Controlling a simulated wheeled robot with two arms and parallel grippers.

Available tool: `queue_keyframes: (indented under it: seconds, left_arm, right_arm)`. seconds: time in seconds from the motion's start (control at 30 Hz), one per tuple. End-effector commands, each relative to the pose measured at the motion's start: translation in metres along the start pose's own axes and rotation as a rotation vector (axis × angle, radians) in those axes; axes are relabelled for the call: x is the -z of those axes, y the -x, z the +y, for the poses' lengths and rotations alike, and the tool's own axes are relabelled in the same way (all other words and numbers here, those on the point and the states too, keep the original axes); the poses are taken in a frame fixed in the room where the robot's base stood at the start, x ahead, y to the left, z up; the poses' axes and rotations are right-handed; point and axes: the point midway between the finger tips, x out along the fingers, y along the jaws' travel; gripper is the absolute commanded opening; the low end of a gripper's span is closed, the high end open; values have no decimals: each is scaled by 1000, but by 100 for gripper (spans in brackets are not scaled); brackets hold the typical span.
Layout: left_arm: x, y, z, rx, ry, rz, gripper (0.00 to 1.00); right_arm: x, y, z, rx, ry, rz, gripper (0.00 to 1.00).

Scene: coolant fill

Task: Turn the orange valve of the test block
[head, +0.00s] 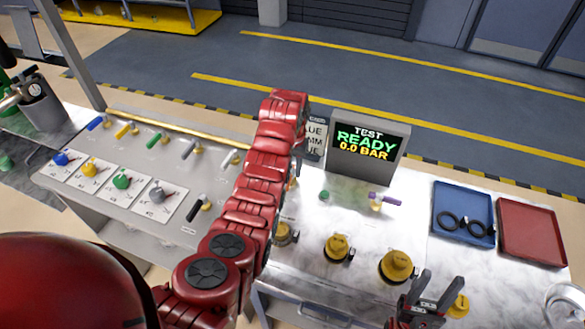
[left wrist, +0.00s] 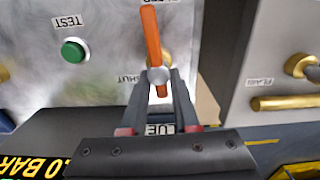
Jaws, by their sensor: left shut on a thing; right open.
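The orange valve handle (left wrist: 152,35) of the test block shows in the left wrist view, pointing up and down in the picture. The display (head: 367,145) reads "TEST READY 0.0 BAR". My right gripper (head: 438,283) is open and empty at the bench's front.
A green test button (left wrist: 73,50) is near the valve. A purple-handled valve (head: 385,199) and yellow caps (head: 397,265) are to the right. A blue tray (head: 451,198) with black rings and a red tray (head: 531,232) lie further right. Colored valves line the left panel.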

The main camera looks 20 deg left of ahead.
Motion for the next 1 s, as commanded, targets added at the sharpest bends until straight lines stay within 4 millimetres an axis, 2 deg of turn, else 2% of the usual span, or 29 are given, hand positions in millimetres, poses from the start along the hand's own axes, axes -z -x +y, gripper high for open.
queue_keyframes:
  seconds: [0.37, 0.4, 0.53, 0.83, 1.0]
  left_arm:
    - [-3, -4, 1, -2, -4, -13, 0]
    - [-4, -4, 1, -2, -4, -13, 34]
    - [-2, -3, 1, -1, -3, -10, 58]
    - [-1, 0, 0, 0, -2, -4, 59]
    - [-1, 18, 1, 0, -3, -3, 59]
  right_arm:
    - [0, 0, 0, 0, 0, 0, 50]
    - [0, 1, 0, 0, 0, 0, 50]
    - [0, 0, 0, 0, 0, 0, 50]
    - [0, -1, 0, 0, 0, 0, 50]
    - [3, -17, 1, 0, 0, 0, 50]
